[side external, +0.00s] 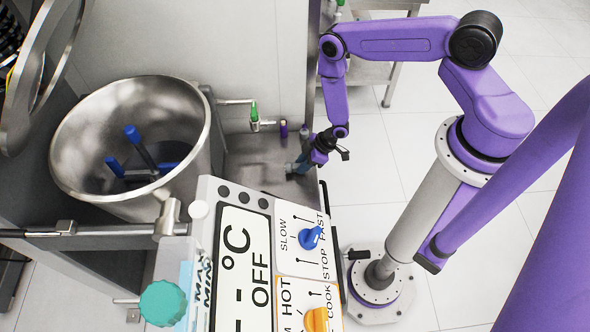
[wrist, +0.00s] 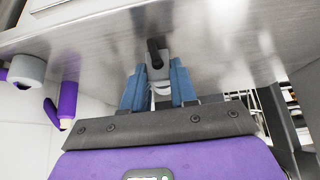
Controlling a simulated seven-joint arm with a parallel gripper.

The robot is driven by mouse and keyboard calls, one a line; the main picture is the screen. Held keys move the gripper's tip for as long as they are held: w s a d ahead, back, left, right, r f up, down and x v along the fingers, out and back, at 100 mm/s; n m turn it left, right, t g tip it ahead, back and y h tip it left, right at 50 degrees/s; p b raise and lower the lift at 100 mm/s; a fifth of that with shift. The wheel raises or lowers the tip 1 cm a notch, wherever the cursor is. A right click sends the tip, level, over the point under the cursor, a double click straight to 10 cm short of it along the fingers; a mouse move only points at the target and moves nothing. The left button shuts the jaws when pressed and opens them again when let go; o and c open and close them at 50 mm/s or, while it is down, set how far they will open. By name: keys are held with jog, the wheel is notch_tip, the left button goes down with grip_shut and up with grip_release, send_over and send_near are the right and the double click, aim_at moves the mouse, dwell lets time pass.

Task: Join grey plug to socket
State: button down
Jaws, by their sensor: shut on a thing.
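In the wrist view, my gripper (wrist: 158,76) has its two blue fingers shut on the grey plug (wrist: 157,69), a small grey body with a black end sticking up from it. In the side external view, my gripper (side external: 302,164) is beside the metal counter behind the control panel, and the held plug is too small to make out. I cannot identify the socket for certain; a grey round fitting (wrist: 27,68) with a purple part shows at the wrist view's left.
The metal counter (side external: 250,165) lies left of my gripper, with a steel bowl (side external: 75,150) further left. The control panel (side external: 255,250) stands in front.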

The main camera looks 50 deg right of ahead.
jog(key=shift+r, duration=2.5)
